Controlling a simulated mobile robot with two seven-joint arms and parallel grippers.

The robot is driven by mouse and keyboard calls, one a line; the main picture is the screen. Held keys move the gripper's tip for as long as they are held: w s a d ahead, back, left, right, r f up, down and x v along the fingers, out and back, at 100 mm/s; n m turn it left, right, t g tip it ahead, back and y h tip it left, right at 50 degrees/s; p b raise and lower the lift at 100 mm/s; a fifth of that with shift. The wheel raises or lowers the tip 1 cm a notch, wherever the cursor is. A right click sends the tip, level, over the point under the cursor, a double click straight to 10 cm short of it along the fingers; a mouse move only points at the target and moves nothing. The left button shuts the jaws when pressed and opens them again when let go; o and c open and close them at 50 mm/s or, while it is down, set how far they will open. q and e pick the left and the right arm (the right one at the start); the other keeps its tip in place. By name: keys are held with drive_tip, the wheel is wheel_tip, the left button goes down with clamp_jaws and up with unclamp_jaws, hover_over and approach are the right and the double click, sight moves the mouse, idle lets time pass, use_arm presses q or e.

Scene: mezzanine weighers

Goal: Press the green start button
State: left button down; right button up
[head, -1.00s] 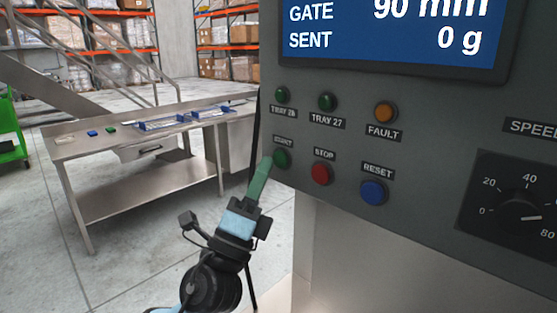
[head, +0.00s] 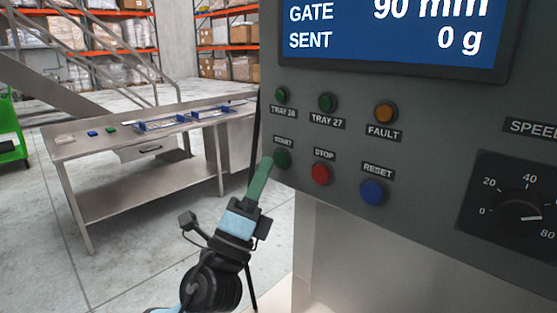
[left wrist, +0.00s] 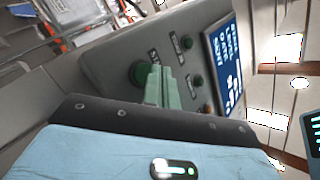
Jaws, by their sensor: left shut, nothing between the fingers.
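The green start button (head: 282,159) sits on the grey control panel under a START label, left of the red stop button (head: 321,173). In the left wrist view the start button (left wrist: 140,74) shows just beyond the fingers. My left gripper (head: 267,160) is shut and empty, its green fingertips right at the start button's left edge in the head view. It also shows in the left wrist view (left wrist: 159,72). I cannot tell whether the tips touch the button. My right gripper is not in view.
The panel (head: 420,140) also carries a blue reset button (head: 373,192), an amber fault lamp (head: 385,112), two green tray lamps, a speed dial (head: 517,209) and a screen (head: 390,30). A steel table (head: 140,200) with blue trays stands behind at left.

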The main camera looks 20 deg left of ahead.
use_arm(q)
drive_tip(key=shift+w, duration=0.15)
idle(0.5)
drive_tip(key=shift+w+d, duration=0.15)
drive_tip(key=shift+w, duration=0.15)
idle(0.5)
drive_tip(key=shift+w, duration=0.2)
drive_tip(key=shift+w+d, duration=0.1)
drive_tip(key=shift+w, duration=0.05)
idle(0.4)
drive_tip(key=shift+s+a, duration=0.25)
drive_tip(key=shift+s, duration=0.55)
